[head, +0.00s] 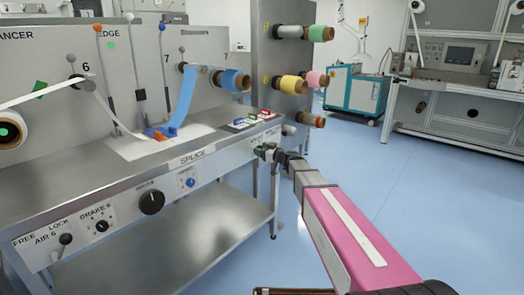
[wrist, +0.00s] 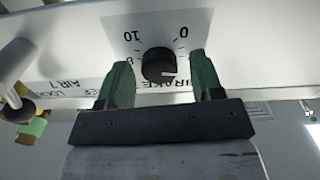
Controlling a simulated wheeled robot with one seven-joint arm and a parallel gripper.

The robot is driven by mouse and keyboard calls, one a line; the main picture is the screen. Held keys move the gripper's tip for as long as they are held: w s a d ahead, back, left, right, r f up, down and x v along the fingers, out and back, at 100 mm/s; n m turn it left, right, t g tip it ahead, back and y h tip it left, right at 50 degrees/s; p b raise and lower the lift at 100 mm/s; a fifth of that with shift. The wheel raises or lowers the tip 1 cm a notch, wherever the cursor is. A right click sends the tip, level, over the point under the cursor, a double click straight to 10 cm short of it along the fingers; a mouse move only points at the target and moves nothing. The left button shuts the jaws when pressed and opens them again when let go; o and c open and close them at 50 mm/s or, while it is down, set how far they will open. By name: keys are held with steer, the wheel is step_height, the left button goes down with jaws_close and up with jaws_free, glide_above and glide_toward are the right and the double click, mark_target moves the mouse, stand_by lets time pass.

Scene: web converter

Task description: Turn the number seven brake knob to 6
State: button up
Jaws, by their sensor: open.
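The brake knob (wrist: 158,64) is a black round knob on a pale label plate in the wrist view. The plate appears upside down, with "BRAKE", 10, 8 and 0 readable. A light pointer line on the knob points to the picture's right; the number it meets is hidden or too small to read. My gripper (wrist: 161,72) has its two green fingers apart, one on each side of the knob, with gaps visible. In the head view, my gripper (head: 268,153) is at the right end of the front panel and hides the knob.
An AIR 7 lever (wrist: 12,68) stands left of the knob in the wrist view. The head view shows the brake 6 knob (head: 101,226), a large black dial (head: 151,202) and a blue button (head: 190,183) along the panel. The blue floor (head: 430,190) at right is clear.

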steer(key=c, duration=0.9)
steer(key=shift+m, duration=0.3)
steer(key=m, duration=2)
steer(key=shift+w+d+f, duration=0.1)
steer(key=shift+f, duration=0.1)
steer(key=shift+m, duration=0.5)
